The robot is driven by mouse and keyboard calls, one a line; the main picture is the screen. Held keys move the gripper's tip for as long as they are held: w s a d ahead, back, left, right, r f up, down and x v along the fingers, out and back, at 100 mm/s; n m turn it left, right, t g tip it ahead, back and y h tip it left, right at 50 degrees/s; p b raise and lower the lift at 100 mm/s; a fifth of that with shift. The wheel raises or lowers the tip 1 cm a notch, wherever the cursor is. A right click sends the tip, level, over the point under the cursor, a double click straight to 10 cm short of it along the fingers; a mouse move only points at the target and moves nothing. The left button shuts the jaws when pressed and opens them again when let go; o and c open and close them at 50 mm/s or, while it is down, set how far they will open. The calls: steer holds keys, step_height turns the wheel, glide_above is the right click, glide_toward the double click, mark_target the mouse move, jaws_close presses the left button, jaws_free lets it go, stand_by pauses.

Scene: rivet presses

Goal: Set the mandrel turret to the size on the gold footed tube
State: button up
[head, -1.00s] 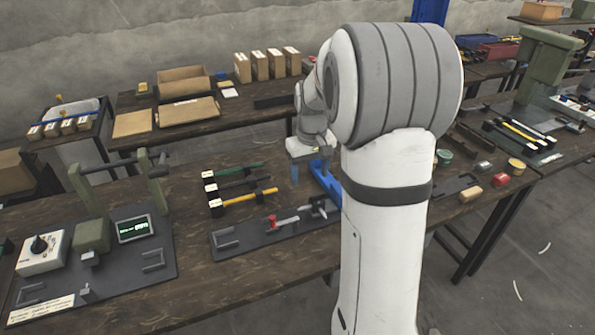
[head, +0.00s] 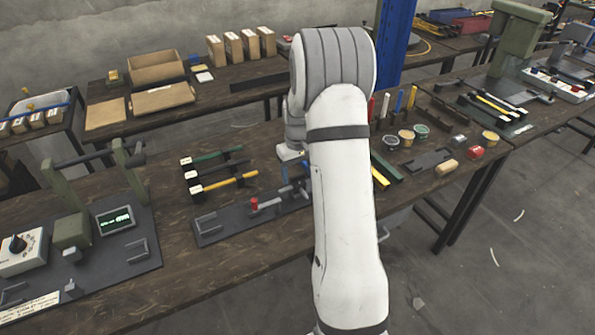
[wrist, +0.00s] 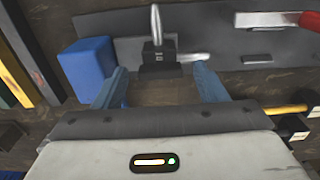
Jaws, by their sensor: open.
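What looks like the mandrel turret, a dark block with silver pins (wrist: 157,48), sits on a grey base plate (head: 222,236). One pin points away and one to the right. My gripper (wrist: 160,70) is open and empty, its two fingers on either side of the block's near side. Whether it touches cannot be told. My arm hides most of it in the head view.
A bright blue block (wrist: 88,68) stands close to the left finger. A red-tipped grey rod (head: 268,204) is on the base plate. A green press with a display (head: 116,220) and dial stands at left. Pots and coloured bars lie to the right.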

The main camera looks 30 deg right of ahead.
steer(key=shift+c, duration=0.2)
steer(key=c, duration=0.9)
steer(key=shift+c, duration=0.2)
steer(key=shift+m, duration=0.4)
steer(key=m+b, duration=0.1)
steer(key=m, duration=0.3)
steer(key=shift+f, duration=0.1)
steer(key=m+b, duration=0.1)
steer(key=m, duration=0.3)
steer(key=shift+m, duration=0.3)
steer(key=m+b, duration=0.1)
steer(key=m, duration=0.7)
steer(key=shift+m, duration=0.4)
